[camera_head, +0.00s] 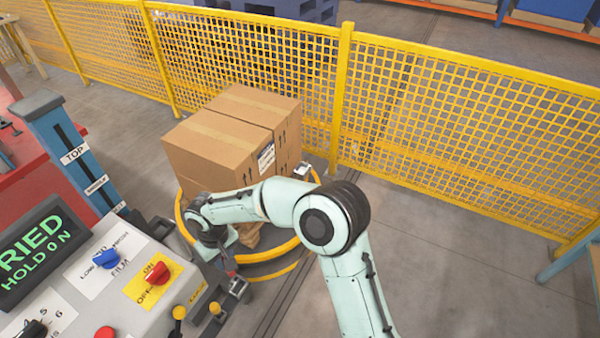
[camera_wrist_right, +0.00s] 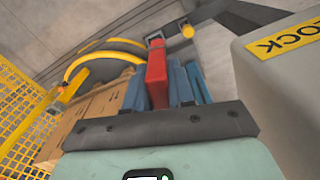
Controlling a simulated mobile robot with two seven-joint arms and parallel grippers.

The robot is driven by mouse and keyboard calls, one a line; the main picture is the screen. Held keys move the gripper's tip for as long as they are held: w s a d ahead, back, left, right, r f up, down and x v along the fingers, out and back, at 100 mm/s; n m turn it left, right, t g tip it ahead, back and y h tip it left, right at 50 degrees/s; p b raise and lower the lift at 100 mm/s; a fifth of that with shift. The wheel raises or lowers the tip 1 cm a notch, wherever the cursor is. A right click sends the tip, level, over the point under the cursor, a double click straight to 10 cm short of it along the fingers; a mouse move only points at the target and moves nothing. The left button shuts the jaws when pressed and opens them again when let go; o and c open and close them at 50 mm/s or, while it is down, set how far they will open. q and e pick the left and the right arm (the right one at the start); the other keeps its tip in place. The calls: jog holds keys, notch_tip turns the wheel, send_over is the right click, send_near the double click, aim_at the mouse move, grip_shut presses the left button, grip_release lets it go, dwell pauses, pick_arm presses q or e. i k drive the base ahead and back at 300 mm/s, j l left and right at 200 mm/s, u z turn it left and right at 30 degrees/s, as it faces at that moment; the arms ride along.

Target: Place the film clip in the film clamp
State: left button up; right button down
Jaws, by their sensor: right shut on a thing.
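My right gripper (camera_wrist_right: 165,88) is shut on a red film clip (camera_wrist_right: 157,76), which stands up between blue fingers in the right wrist view. The clip's far end lies close to a dark bracket (camera_wrist_right: 155,37) that looks like part of the film clamp; I cannot tell whether they touch. In the head view my right gripper (camera_head: 229,262) reaches down between the control box and the turntable, and a small dark metal part (camera_head: 238,287) shows just below it. The clip is mostly hidden there. My left gripper is not in view.
Stacked cardboard boxes (camera_head: 215,145) stand inside a yellow ring (camera_head: 275,254). A yellow mesh fence (camera_head: 430,110) runs behind.

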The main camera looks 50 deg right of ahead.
aim_at(302, 171)
jog(key=l, duration=1.2)
jog(key=i+l+z, duration=0.1)
jog(key=l, duration=0.35)
jog(key=i+l+z, duration=0.1)
jog(key=i+l, duration=0.6)
jog(key=i, duration=0.45)
